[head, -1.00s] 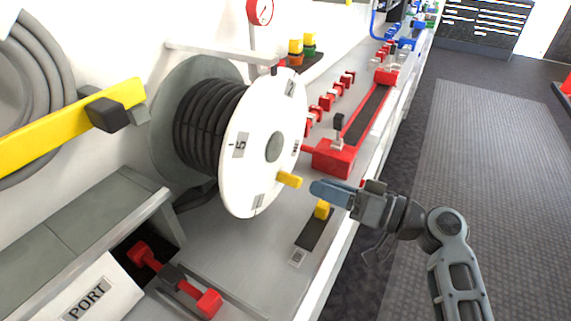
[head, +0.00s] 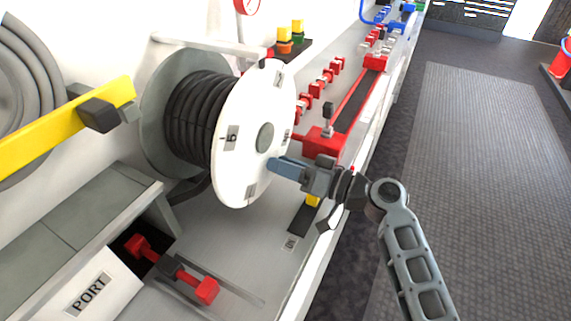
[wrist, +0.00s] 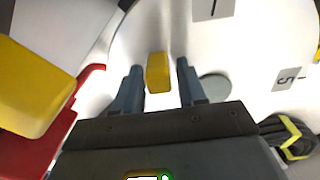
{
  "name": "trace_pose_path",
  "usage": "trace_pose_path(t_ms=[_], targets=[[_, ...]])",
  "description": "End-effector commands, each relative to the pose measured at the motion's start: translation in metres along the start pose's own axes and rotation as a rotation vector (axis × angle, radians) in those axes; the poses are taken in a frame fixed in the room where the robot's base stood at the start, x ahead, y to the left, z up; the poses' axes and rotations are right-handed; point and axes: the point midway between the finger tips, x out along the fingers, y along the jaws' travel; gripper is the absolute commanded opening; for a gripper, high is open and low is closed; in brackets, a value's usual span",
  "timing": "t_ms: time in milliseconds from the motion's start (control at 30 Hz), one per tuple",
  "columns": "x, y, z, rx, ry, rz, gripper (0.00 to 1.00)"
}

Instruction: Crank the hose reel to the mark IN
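The hose reel (head: 262,98) has a white round face with several labelled marks around a grey hub, and black hose wound behind it. I cannot read an IN mark on it. A small plate (head: 290,243) with unclear lettering lies on the bench below. The yellow crank handle (wrist: 158,72) stands out from the reel face in the wrist view; the gripper hides it in the head view. My gripper (head: 272,164) is at the reel face's lower right. In the wrist view its two fingers (wrist: 159,85) are apart, one each side of the handle, with gaps showing.
A red unit with a lever (head: 325,142) stands to the right of the reel. A yellow block (head: 313,200) on a dark strip sits below my gripper. A red-handled bar (head: 172,268) lies at the front left. The floor right of the bench is open.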

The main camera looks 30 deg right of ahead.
Motion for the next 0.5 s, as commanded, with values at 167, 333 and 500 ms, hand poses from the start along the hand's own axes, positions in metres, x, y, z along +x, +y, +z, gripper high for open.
trace_pose_path(t_ms=[167,333,500], targets=[[-0.0001,-0.0001,0.0,0.0,0.0,0.0,0.23],[-0.0002,-0.0001,0.0,0.0,0.0,0.0,0.07],[-0.0002,-0.0001,0.0,0.0,0.0,0.0,0.0]])
